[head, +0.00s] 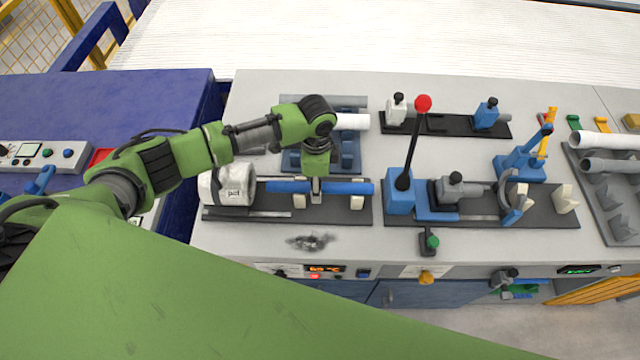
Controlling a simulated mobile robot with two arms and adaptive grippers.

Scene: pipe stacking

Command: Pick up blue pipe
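The blue pipe (350,187) lies horizontally along the black fixture at the front of the grey bench, to the right of a white cylindrical machine part. My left gripper (316,190) points down at the middle of the pipe and covers a short stretch of it. The fingers are seen edge-on, so I cannot tell whether they are closed on the pipe or just around it. The pipe looks level and close to the cream supports (357,198). My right gripper is not in view.
Behind the gripper, a blue rack (347,150) holds a white pipe (352,121) and a grey pipe (350,101). A lever with a red knob (423,103) stands to the right.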

